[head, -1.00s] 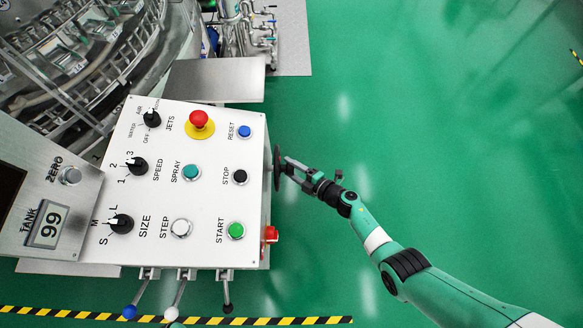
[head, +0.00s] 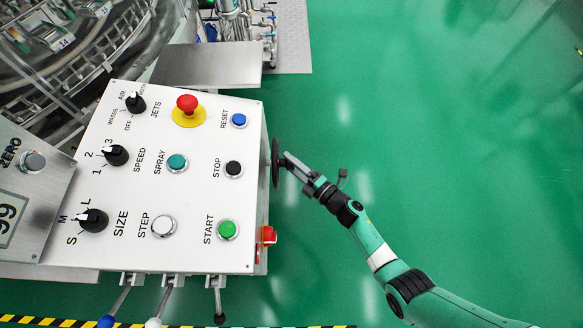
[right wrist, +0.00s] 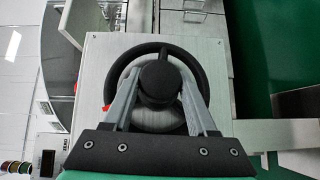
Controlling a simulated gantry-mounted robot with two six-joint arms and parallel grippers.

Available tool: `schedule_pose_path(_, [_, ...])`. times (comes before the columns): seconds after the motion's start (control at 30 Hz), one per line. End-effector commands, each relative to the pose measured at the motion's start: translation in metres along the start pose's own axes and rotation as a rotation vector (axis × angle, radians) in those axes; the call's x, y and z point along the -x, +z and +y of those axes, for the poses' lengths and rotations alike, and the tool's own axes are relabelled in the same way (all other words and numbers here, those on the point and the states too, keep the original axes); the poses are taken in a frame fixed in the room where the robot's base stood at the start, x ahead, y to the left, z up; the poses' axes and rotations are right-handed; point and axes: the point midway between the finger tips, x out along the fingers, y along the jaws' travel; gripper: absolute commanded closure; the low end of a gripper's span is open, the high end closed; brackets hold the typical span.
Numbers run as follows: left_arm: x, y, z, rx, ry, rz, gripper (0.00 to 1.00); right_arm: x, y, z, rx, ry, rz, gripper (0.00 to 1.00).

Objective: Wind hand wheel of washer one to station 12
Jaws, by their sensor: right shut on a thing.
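The black hand wheel (head: 276,162) stands on the right side of the white control box, seen nearly edge-on in the head view. In the right wrist view the wheel (right wrist: 112,72) shows as a black ring on a grey panel, with a round black knob in front. My right gripper (head: 287,161) is at the wheel. Its two fingers (right wrist: 158,85) are shut on the knob, one on each side. My left gripper is not in view.
The control box (head: 140,250) carries several knobs and buttons, including a red stop button (head: 187,104). A red switch (head: 269,236) sticks out below the wheel. Levers (head: 218,305) stand at the front. The green floor to the right is clear.

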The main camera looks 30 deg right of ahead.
Motion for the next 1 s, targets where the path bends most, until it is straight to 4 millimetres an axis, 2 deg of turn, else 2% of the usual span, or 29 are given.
schedule_pose_path(0.4, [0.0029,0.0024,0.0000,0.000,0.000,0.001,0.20,0.0003,0.0001,-0.0012,0.136,0.137,0.000,1.00])
schedule_pose_path(0.9, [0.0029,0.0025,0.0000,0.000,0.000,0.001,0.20,0.0004,-0.0006,-0.0008,0.157,0.156,0.002,1.00])
schedule_pose_path(0.93, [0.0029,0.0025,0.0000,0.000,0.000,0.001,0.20,0.0004,-0.0006,-0.0008,0.157,0.156,0.002,0.38])
schedule_pose_path(1.0, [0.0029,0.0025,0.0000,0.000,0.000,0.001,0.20,0.0004,-0.0006,-0.0008,0.157,0.155,0.002,0.25])
